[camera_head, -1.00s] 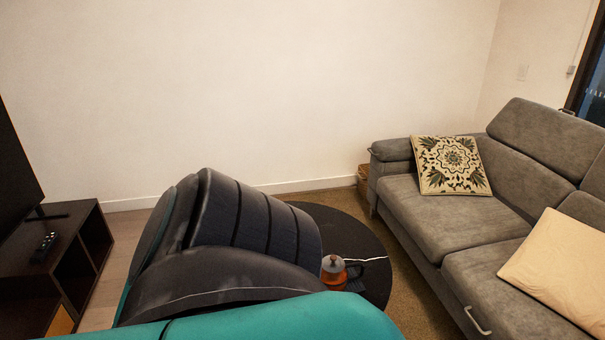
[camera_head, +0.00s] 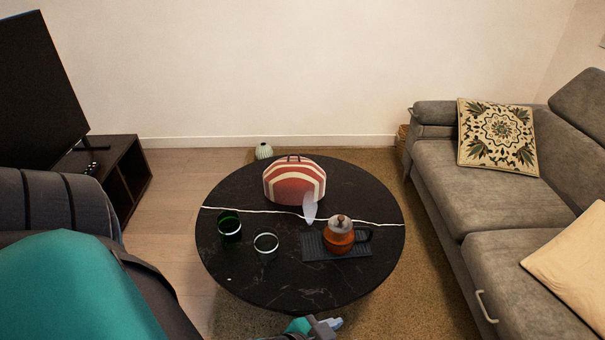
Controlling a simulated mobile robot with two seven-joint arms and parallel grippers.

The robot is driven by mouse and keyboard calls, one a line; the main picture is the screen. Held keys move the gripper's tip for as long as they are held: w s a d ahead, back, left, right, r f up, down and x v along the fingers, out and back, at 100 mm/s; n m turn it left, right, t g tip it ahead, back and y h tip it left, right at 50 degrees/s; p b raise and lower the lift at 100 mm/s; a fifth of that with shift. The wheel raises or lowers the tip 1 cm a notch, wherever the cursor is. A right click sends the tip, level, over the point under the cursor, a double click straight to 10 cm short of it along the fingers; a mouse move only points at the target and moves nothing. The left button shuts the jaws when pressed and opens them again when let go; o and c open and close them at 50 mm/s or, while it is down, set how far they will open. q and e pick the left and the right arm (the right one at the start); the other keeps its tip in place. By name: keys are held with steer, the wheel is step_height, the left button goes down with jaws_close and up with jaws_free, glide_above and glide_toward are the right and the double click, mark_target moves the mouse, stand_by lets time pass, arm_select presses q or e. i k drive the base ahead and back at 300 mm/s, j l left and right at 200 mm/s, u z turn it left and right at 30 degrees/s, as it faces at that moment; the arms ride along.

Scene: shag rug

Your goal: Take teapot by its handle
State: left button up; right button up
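The teapot (camera_head: 339,241) has an orange body and a grey upper part with a dark knob. It stands upright on a dark ribbed mat (camera_head: 312,246) on the round black table. Its dark handle (camera_head: 366,236) points right. A gripper (camera_head: 331,325), apparently my left one, shows partly at the bottom edge, in front of the table and apart from the teapot. Its fingers are too cut off to show whether they are open. My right gripper is not in view.
On the round table (camera_head: 235,270) are a striped red-and-white case (camera_head: 294,182), a pale upright object (camera_head: 309,207), a green cup (camera_head: 229,228) and a clear glass (camera_head: 266,246). A grey sofa (camera_head: 440,165) stands right, a dark cabinet (camera_head: 125,170) left.

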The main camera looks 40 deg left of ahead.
mark_target(337, 245)
steer(key=i+l+u, duration=0.1)
steer(key=u, duration=0.35)
steer(key=i+l+u, duration=0.15)
steer(key=u, duration=0.3)
steer(key=i+l+u, duration=0.1)
steer(key=u, duration=0.35)
steer(key=i+l+u, duration=0.15)
steer(key=u, duration=0.25)
steer(key=i+l+u, duration=0.1)
steer(key=l+u, duration=0.6)
steer(key=u, duration=0.15)
steer(key=i+l, duration=0.05)
